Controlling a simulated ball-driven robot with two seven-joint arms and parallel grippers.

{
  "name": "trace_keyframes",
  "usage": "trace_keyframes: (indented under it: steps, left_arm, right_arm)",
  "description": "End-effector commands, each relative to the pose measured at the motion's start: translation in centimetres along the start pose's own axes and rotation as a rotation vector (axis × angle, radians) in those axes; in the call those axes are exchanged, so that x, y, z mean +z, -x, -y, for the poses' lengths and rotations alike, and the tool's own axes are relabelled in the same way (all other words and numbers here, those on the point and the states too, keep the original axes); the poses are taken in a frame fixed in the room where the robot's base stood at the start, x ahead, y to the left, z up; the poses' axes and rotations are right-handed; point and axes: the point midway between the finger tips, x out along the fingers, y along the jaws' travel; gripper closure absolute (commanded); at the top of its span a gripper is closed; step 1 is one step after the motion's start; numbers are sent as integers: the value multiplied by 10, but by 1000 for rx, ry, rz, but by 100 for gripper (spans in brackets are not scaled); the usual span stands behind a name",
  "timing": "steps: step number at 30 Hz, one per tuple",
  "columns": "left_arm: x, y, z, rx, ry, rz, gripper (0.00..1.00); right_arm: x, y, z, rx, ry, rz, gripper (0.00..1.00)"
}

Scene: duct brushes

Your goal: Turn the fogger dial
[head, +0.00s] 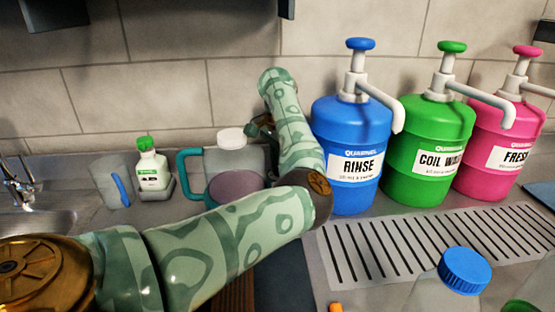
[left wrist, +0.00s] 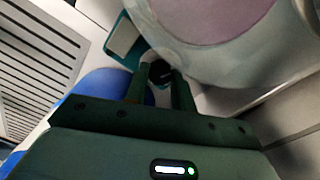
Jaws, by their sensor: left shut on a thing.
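The fogger (head: 218,160) stands at the back of the counter in the head view, with a grey body, a teal handle, a white cap and a pinkish round front. My left arm crosses in front of it and hides its right side. In the left wrist view the fogger's pale body (left wrist: 215,62) fills the top right. A small dark dial (left wrist: 160,73) lies between the fingertips of my left gripper (left wrist: 160,78), which is shut on it. In the head view this gripper is mostly hidden behind my forearm. My right gripper is not in view.
A blue RINSE jug (head: 352,135) stands close to the right of my forearm, with green (head: 430,140) and pink (head: 500,145) pump jugs beyond. A slotted drain (head: 430,245) lies in front. A small bottle (head: 152,168) and a sink (head: 40,215) are at left.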

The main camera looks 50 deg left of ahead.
Motion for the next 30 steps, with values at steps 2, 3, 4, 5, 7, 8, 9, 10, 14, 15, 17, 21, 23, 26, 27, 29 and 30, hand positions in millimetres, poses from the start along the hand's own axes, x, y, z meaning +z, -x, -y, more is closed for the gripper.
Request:
trace_keyframes:
  steps: [2, 3, 4, 5, 7, 8, 9, 10, 14, 15, 17, 21, 23, 26, 27, 29, 30]
  left_arm:
    - [0, 1, 0, 0, -37, 0, 98]
    - [0, 0, 0, 0, -42, 0, 98]
    - [0, 0, 0, 0, -42, 1, 98]
    - [0, 0, 0, 0, -42, 1, 98]
    - [0, 0, 0, 0, -40, 1, 98]
    - [0, 0, 0, 0, -40, 1, 98]
    - [0, 0, 0, 0, -40, 1, 98]
    - [0, 0, 0, 0, -40, 1, 70]
    - [0, 0, 0, 0, -39, 1, 53]
    - [0, 0, 0, 0, -39, 1, 53]
    - [0, 0, 0, 0, -38, 1, 53]
    - [0, 3, 0, -1, -38, 0, 53]
    - [0, 10, 0, -1, -38, -1, 53]
    - [0, 29, 0, -2, -38, -4, 53]
    - [0, 37, 0, -2, -39, -4, 53]
    - [0, 49, 0, -1, -39, -5, 53]
    - [0, 56, 0, -1, -39, -4, 53]
  right_arm:
    - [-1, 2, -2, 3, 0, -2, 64]
    - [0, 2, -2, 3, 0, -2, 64]
    - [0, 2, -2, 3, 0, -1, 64]
    - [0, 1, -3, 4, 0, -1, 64]
    - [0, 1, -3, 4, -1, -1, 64]
    - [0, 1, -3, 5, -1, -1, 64]
    - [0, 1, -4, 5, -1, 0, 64]
    - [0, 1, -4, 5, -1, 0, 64]
    - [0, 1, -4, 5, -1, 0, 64]
    - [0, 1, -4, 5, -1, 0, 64]
    - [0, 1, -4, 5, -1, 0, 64]
    - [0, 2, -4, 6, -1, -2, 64]
    - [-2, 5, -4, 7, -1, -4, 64]
    - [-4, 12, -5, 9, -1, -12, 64]
    - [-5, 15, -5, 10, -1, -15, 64]
    - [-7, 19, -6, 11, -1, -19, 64]
    - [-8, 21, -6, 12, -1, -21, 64]
